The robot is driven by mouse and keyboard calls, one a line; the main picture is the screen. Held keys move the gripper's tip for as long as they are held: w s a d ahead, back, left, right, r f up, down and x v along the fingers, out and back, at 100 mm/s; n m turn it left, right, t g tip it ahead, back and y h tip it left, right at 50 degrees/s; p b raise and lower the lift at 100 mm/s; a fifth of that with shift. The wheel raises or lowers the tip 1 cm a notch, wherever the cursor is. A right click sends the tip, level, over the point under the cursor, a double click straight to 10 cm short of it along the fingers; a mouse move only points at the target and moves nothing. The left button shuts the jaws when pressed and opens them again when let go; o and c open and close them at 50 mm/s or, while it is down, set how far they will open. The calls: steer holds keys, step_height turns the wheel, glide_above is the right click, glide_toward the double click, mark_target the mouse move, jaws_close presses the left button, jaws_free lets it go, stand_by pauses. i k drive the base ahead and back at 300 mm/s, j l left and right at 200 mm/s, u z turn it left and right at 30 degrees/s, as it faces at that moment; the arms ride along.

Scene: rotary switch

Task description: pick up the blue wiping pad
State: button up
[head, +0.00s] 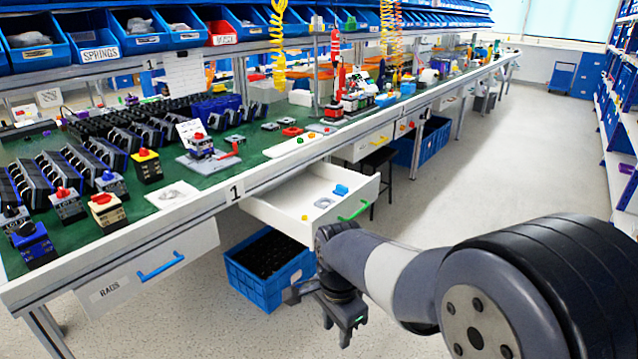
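A small blue block-like piece (341,190) lies in the open white drawer (283,212) under the bench; it may be the blue wiping pad, but it is too small to be sure. A grey ring-like piece (323,202) lies just in front of it, and a small yellow piece (304,217) is nearby. My gripper (337,332) hangs in front of the open drawer, lower in the picture and apart from the blue piece. Its fingers point down, look spread apart and hold nothing visible.
The drawer's green handle (353,210) faces my arm. A blue crate (268,268) stands on the floor below. A shut drawer labelled RAGS (150,268) is at the left. The green bench top (245,160) carries many switches and parts. The aisle floor is clear.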

mark_target(340, 190)
steer(key=i+u, duration=0.2)
steer(key=i, duration=0.3)
steer(key=i+l+u, duration=0.15)
steer(key=i, duration=0.35)
steer(key=i+l+u, duration=0.2)
steer(key=i, duration=0.3)
steer(key=i+l, duration=0.3)
steer(key=l, duration=0.15)
steer(key=i+l, duration=0.25)
steer(key=l, duration=0.2)
steer(key=i+l, duration=0.3)
steer(key=l, duration=0.15)
